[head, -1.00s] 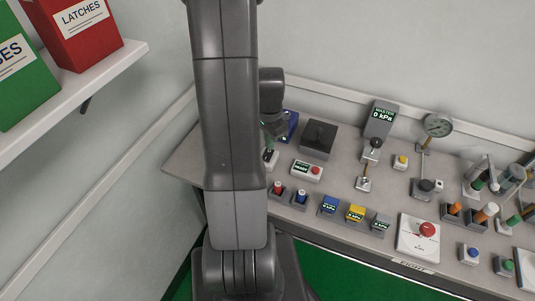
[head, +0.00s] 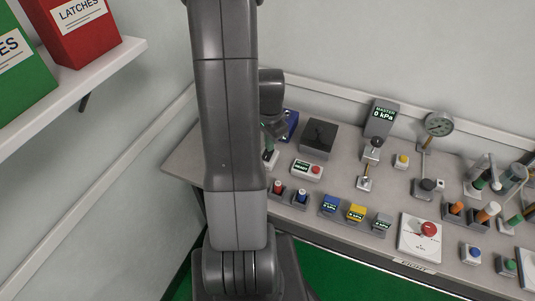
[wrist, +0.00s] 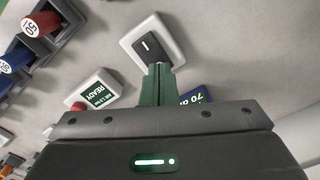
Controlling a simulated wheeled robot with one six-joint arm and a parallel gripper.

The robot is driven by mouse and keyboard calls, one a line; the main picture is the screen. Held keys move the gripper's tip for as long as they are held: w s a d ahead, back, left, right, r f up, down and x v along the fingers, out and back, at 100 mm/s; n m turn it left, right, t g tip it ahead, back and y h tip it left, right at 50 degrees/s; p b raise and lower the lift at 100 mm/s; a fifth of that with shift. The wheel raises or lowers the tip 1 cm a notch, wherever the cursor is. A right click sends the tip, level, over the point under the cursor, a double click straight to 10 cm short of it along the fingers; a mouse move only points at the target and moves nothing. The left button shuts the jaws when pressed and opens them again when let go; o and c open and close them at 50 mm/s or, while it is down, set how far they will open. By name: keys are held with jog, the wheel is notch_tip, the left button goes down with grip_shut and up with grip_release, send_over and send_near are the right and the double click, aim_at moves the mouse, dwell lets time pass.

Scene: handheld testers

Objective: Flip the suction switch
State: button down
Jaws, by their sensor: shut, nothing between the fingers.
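A black rocker switch (wrist: 151,47) sits on a white base (wrist: 134,38) in the wrist view. I take it for the suction switch, but I see no label on it. The white base also shows at the table's left in the head view (head: 269,164), partly hidden by my arm. My gripper (wrist: 157,72) is shut and empty. Its green fingertips are at the near end of the rocker and cover part of it. I cannot tell whether they touch it.
A white box with a READY display (head: 307,171) and red button stands to the right of the switch. A blue display (wrist: 195,94) is partly hidden behind my gripper in the wrist view. Red (wrist: 38,24) and blue (wrist: 15,61) handheld pieces sit in dark holders. A dark box (head: 319,137) stands behind.

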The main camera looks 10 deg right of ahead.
jog(key=shift+f+b, duration=0.3)
jog(key=shift+f, duration=0.1)
jog(key=shift+r+p, duration=2.65)
jog(key=shift+r, duration=0.9)
jog(key=shift+f, duration=0.15)
notch_tip(320, 180, down, 7)
jog(key=b, duration=0.5)
jog(key=shift+r, duration=0.2)
